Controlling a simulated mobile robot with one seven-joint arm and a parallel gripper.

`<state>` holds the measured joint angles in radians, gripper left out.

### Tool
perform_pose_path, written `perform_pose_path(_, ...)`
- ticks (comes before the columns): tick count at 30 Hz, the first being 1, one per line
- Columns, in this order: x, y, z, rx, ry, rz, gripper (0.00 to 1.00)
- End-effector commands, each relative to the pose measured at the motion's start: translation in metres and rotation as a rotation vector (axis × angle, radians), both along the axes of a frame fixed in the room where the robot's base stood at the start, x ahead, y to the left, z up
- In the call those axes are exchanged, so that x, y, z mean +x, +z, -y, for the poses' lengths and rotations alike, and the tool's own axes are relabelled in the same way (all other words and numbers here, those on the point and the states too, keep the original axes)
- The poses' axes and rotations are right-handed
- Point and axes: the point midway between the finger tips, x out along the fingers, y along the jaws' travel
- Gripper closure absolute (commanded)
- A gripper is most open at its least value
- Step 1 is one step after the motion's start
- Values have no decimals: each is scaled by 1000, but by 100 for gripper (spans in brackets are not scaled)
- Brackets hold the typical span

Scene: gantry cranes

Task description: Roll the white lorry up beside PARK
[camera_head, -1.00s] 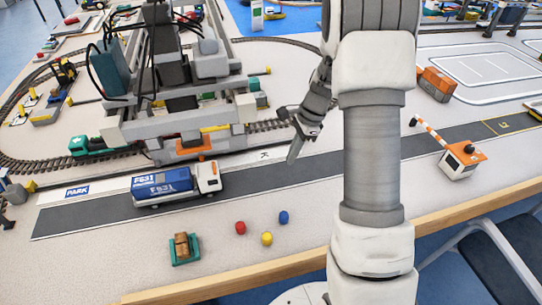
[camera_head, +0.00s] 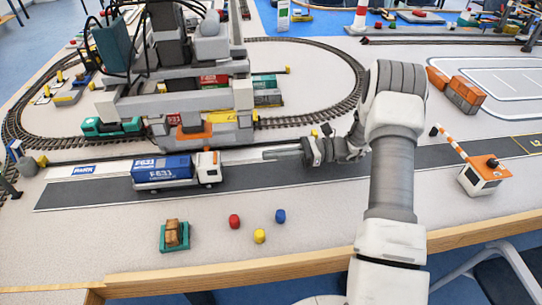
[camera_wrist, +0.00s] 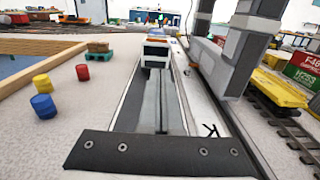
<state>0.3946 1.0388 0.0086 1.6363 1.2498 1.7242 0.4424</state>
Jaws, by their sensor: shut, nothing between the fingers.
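The white lorry (camera_head: 207,169) has a white cab and a blue container (camera_head: 162,169) on its back. It stands on the grey road, cab to the right. The PARK sign (camera_head: 83,170) is a blue plate on the white strip beside the road, left of the lorry's rear. My gripper (camera_head: 266,155) is shut and empty, low over the road to the right of the cab, its fingers pointing left. A gap shows between fingertips and cab. In the wrist view, the lorry's front (camera_wrist: 156,50) faces me beyond the fingers.
A grey gantry crane (camera_head: 185,108) stands just behind the road. An orange-and-white barrier box (camera_head: 484,174) is on the right. The road between pallet and sign is clear.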

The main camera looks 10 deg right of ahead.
Motion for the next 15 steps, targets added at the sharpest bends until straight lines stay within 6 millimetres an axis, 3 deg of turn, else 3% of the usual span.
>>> perform_pose_path(9, 1, -1, -70, -3, 6, -1, 100)
perform_pose_path(15, 2, -2, -99, -3, 4, -1, 100)
